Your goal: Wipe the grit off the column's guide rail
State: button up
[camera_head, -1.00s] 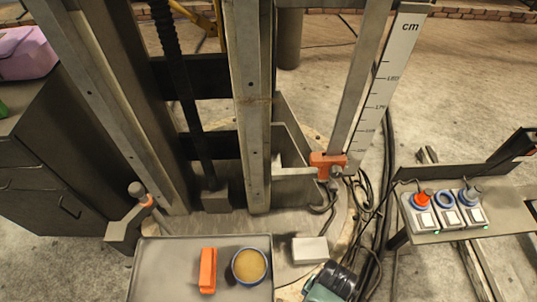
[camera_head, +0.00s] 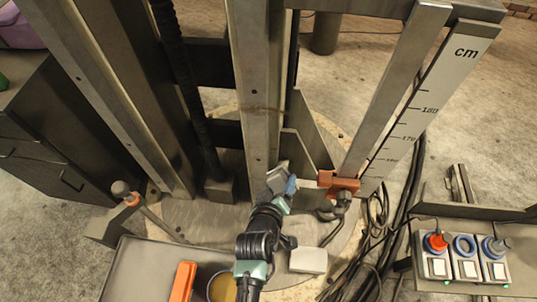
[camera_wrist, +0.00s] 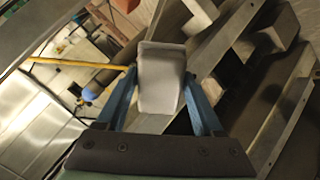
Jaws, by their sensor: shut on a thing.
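My gripper (camera_head: 282,186) is shut on a pale grey block-shaped pad (camera_head: 277,177), just right of the lower part of the column's middle rail (camera_head: 258,82). I cannot tell whether the pad touches the rail. In the wrist view the pad (camera_wrist: 160,78) sits between the blue fingers of my gripper (camera_wrist: 160,84). The middle rail is a pale upright steel bar with bolt holes. A thin brownish streak, possibly grit, crosses it (camera_head: 260,108) above the pad.
An orange clamp (camera_head: 340,184) and a cm scale (camera_head: 425,105) stand right of the rail. A tray (camera_head: 122,272) holds an orange block (camera_head: 183,281) and a round bowl (camera_head: 219,287). A white block (camera_head: 308,260) lies near my arm. Cables and a button panel (camera_head: 462,255) are at right.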

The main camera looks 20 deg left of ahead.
aim_at(273, 176)
jog(key=a+r+t+y, duration=0.1)
jog(key=r, duration=0.1)
jog(key=r+n+t+y, duration=0.1)
jog(key=w+a+r+t, duration=0.1)
jog(key=r, duration=0.1)
jog(key=shift+a+r+n+y, duration=0.3)
jog(key=shift+n+y, duration=0.1)
notch_tip(273, 176, up, 6)
jog(key=a+r+t+y, duration=0.1)
jog(key=t, duration=0.2)
jog(key=shift+f+b+x, duration=0.15)
jog(key=shift+b+x, duration=0.2)
jog(key=shift+x, duration=1)
jog(key=shift+f+b+x, duration=0.1)
jog(key=shift+b+x, duration=0.2)
jog(key=shift+x, duration=1.1)
jog(key=shift+x, duration=0.9)
jog(key=shift+a, duration=0.1)
